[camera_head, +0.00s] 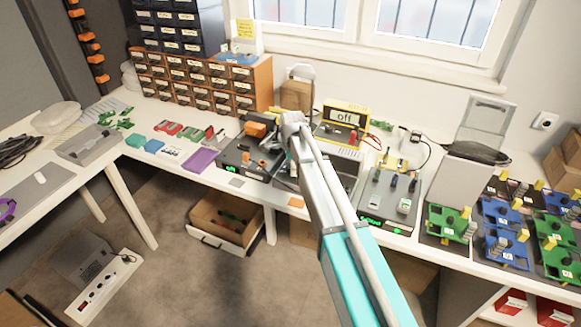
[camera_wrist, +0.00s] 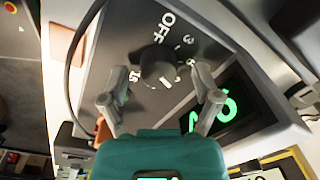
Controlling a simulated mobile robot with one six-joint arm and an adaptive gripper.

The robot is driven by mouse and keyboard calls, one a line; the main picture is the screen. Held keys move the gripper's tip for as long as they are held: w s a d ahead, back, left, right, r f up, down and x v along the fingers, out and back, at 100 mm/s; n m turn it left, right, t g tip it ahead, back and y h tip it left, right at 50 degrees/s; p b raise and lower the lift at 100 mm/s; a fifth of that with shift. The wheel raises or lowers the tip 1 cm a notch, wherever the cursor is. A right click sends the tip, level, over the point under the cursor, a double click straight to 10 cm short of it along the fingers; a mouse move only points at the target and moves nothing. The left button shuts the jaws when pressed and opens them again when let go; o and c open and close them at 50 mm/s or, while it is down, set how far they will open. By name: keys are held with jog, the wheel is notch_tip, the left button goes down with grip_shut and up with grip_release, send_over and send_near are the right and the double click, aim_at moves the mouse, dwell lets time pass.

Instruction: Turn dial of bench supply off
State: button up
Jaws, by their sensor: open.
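The bench supply has a dark grey panel (camera_wrist: 110,40) in the wrist view. Its round black dial (camera_wrist: 158,68) sits on it, with OFF printed above and numbers around it. A lit green display (camera_wrist: 218,118) is to the lower right. My gripper (camera_wrist: 160,80) is open, one finger on each side of the dial; I cannot tell whether they touch it. The dial's pointer is not clear. In the head view my gripper (camera_head: 287,135) is at the dark box with a green display (camera_head: 238,160), and the dial is hidden there.
Another dark device (camera_head: 390,190) is to the right, with green and blue circuit boards (camera_head: 500,215) beyond. Drawer cabinets (camera_head: 195,80) stand at the back left.

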grip_shut()
